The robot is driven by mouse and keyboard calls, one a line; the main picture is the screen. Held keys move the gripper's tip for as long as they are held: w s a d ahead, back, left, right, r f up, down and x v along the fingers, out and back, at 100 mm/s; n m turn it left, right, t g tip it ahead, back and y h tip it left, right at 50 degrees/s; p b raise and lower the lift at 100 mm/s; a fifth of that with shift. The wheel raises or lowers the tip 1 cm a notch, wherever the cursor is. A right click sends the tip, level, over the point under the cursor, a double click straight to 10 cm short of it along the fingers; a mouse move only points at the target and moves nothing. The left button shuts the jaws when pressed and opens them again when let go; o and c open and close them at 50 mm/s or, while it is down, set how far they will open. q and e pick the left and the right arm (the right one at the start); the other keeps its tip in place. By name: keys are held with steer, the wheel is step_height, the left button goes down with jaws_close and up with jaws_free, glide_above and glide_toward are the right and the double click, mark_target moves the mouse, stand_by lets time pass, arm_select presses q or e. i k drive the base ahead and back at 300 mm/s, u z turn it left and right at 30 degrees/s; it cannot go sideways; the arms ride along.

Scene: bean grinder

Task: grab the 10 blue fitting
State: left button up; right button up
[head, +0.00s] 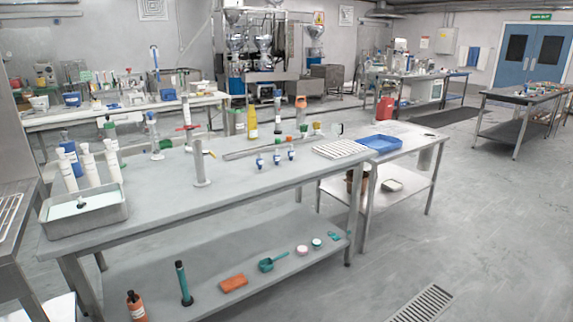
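Three small blue-and-white fittings stand in a row on the near grey bench, right of its middle: a left one (260,161), a middle one (276,158) and a right one (291,153). They are too small for me to read any number on them. Neither of my grippers shows in the head view.
The near bench (225,200) also holds a metal tray (85,218), white bottles (88,167), a clamp stand (201,165), a yellow bottle (252,124) and a white rack (340,149). A blue tray (381,143) is on the adjoining table. Open floor (480,230) lies to the right.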

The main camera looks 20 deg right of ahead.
mark_target(276, 156)
steer(key=z, duration=0.75)
steer(key=i, duration=1.65)
steer(key=u, duration=0.45)
